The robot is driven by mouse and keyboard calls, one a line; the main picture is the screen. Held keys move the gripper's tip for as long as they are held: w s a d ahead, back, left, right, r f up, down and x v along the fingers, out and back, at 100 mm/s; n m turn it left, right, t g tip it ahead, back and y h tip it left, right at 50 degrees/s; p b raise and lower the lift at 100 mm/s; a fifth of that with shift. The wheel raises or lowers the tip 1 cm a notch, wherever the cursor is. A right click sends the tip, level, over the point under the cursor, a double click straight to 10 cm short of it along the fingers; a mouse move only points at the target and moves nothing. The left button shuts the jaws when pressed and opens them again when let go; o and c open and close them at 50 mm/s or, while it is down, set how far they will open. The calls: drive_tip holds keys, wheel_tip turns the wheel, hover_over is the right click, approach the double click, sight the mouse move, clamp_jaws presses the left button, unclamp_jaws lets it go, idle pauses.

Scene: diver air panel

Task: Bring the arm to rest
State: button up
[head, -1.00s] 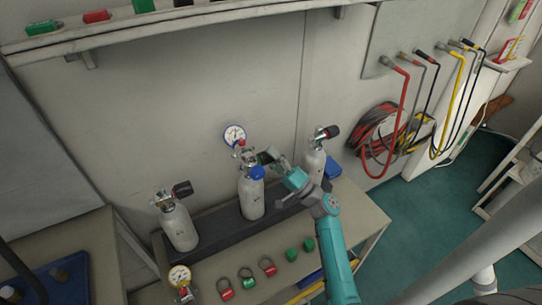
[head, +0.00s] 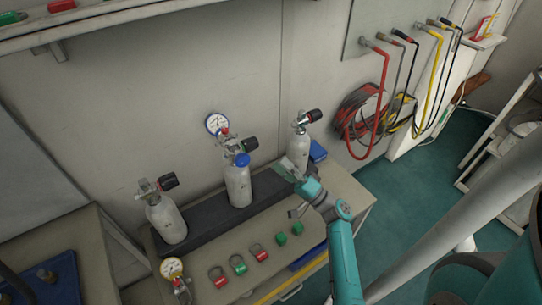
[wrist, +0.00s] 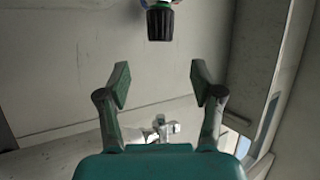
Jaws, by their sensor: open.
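My gripper (head: 291,190) is open and empty, in front of and to the right of the middle cylinder (head: 238,186). In the wrist view its two fingers (wrist: 160,84) stand wide apart with nothing between them. The black valve knob (head: 250,144) of the middle cylinder is apart from the fingers. A black knob with some green (wrist: 160,24) shows beyond the fingertips in the wrist view. A gauge (head: 217,123) is on the middle cylinder's valve. My arm reaches up from the lower right of the head view.
A left cylinder (head: 167,220) and a right cylinder (head: 299,150) stand in the dark rack (head: 205,221). Red and green tags (head: 238,264), green blocks (head: 282,239) and another gauge (head: 171,268) lie along the bench front. Hoses (head: 384,100) hang at right. The floor (head: 420,195) there is clear.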

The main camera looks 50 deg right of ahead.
drive_tip(key=shift+s+d+f, duration=0.1)
drive_tip(key=shift+s+f, duration=0.2)
drive_tip(key=shift+s, duration=0.25)
